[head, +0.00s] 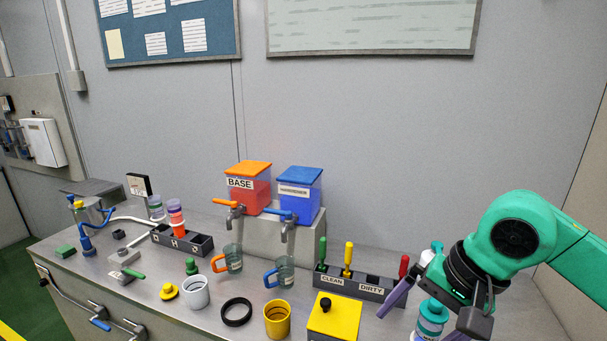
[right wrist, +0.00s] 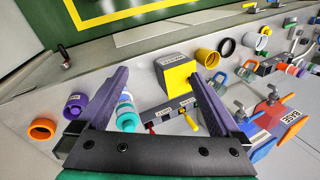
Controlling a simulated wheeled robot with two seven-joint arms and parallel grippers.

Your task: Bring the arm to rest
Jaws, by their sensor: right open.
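My right arm (head: 520,235) comes in from the right, green with a dark wrist. My right gripper (head: 424,322) is open and empty, with its purple fingers pointing down over the right end of the bench. In the right wrist view the gripper (right wrist: 157,74) also shows wide apart with nothing between its fingertips. A teal and white bottle (head: 432,320) stands close by, partly hidden by the gripper; it also shows beside the left finger in the right wrist view (right wrist: 126,120). My left gripper is not in view.
A tool rack (head: 363,287) marked CLEAN and DIRTY and a yellow box (head: 335,320) stand left of the gripper. Red (head: 252,190) and blue (head: 300,190) dispensers stand behind.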

